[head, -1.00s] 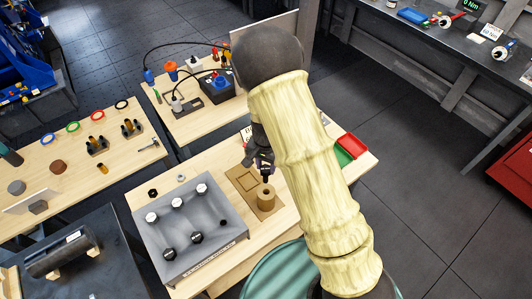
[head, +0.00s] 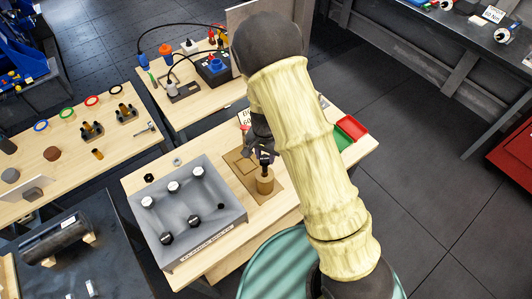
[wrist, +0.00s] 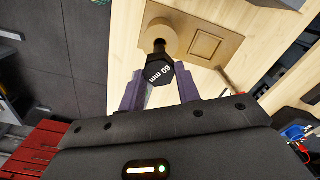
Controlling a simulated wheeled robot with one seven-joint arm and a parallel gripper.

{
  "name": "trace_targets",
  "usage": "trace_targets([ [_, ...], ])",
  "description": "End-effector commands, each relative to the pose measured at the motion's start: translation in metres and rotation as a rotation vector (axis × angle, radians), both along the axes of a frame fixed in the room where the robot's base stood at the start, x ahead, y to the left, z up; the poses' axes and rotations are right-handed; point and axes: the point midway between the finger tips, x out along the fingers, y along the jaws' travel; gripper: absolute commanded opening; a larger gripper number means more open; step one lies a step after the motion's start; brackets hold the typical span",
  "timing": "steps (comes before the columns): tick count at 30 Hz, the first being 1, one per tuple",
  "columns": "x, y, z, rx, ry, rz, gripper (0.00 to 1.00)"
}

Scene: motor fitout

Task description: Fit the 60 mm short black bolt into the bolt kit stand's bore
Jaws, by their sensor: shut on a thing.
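The 60 mm short black bolt (wrist: 159,73) is in my gripper (wrist: 160,92), with its marked hex head between the two purple-grey fingers. Its black shank points to the bolt kit stand (wrist: 176,32), a tan cylinder on a tan base plate. In the wrist view the shank's end overlaps the bore; how far it is in, I cannot tell.
A grey flange bolt tray (head: 232,222) with several silver and black hex-headed bolts stands left of the stand. A black nut (head: 149,178) and a silver nut (head: 177,161) lie behind it. Red and green bins (head: 351,127) are at the right. Bare wood (head: 282,218) lies in front.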

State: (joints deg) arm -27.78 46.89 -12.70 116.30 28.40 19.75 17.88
Motion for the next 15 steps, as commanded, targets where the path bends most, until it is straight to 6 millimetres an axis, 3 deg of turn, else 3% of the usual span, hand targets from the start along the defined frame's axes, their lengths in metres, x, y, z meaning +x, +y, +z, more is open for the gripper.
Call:
trace_targets([
  [5, 0.0002, 0.0011, -0.0120, 0.000, -0.001, 0.002, 0.02],
  [15, 0.0009, -0.0016, -0.0128, 0.000, -0.001, -0.003, 0.02],
])
